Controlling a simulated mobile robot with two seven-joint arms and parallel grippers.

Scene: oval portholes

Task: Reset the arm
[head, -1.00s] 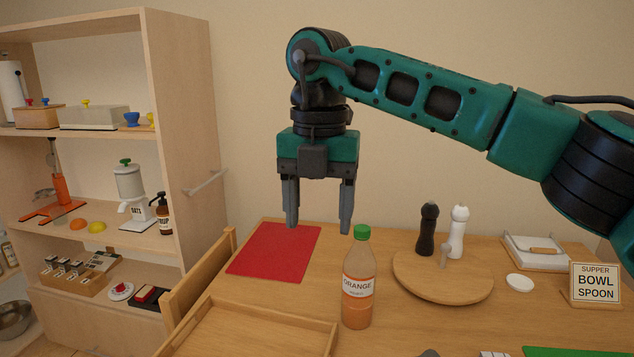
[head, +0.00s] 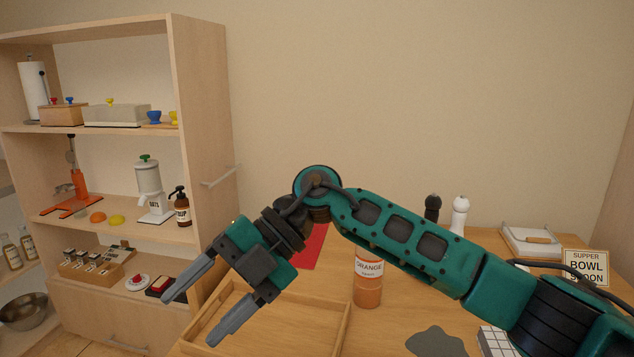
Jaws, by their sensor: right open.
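My right arm comes in from the right in the head view, low across the table. Its right gripper (head: 192,312) is open, with its two grey fingers spread and nothing between them. It points down and to the left, over the left edge of the wooden tray (head: 342,325). My left gripper is not in view.
An orange bottle (head: 368,284) stands behind my forearm, its top hidden. The red mat (head: 311,248) is mostly covered by the arm. Dark and white mills (head: 459,215) and a supper sign (head: 586,267) stand at the right. A shelf unit (head: 205,110) stands at the left.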

